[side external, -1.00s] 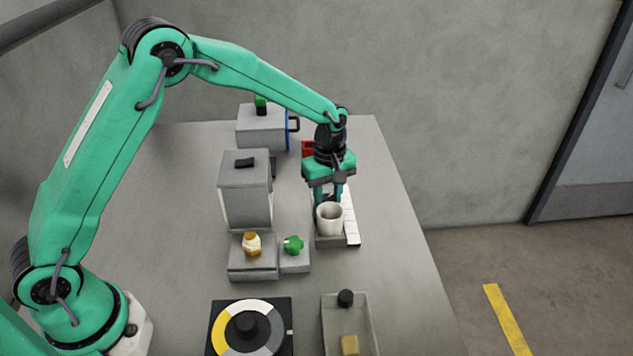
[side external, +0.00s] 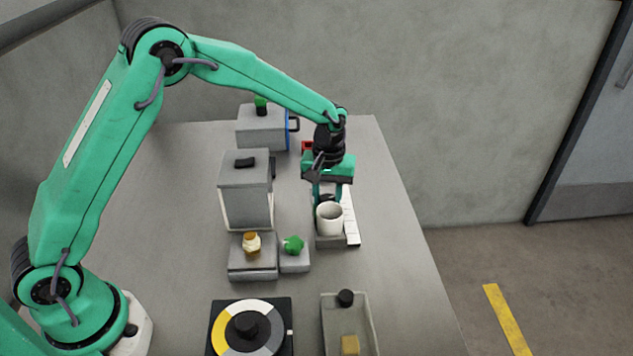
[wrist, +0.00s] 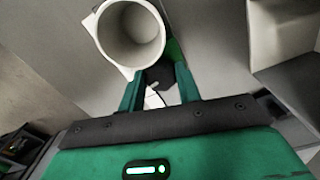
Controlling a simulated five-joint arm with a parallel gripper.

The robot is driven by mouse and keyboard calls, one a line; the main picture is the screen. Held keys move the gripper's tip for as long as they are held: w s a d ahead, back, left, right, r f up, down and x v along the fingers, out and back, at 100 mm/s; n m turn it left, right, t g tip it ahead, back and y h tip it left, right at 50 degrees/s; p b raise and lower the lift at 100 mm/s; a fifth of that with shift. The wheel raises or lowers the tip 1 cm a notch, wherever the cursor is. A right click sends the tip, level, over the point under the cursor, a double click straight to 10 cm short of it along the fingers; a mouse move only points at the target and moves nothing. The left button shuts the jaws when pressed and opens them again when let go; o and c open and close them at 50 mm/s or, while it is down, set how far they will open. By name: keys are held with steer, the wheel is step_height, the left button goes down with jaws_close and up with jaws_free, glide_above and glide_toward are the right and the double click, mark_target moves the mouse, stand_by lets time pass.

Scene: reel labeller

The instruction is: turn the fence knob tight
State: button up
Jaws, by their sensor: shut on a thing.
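My gripper (side external: 326,198) points down just behind a white cup-shaped piece (side external: 330,219), at the right of the bench. In the wrist view the fingers of my gripper (wrist: 159,84) are closed around a small dark knob (wrist: 160,72), which I take to be the fence knob. The fingers and the white piece hide most of it in the side view. The white piece also shows in the wrist view (wrist: 131,34), right by the fingertips. I cannot tell how tight the knob is.
A white strip (side external: 350,216) lies right of the white piece. A green knob (side external: 293,245) and a yellow-capped bottle (side external: 252,244) stand on grey blocks to the left. A grey box (side external: 246,190) stands behind them. A dial (side external: 283,335) and a tray (side external: 365,310) are in front.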

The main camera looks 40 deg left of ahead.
mark_target(327, 198)
steer(key=shift+m, duration=1.2)
steer(key=o, duration=1)
steer(key=shift+c, duration=0.2)
steer(key=shift+r, duration=0.1)
step_height(327, 198, up, 7)
steer(key=shift+r, duration=0.35)
steer(key=shift+a+r, duration=0.1)
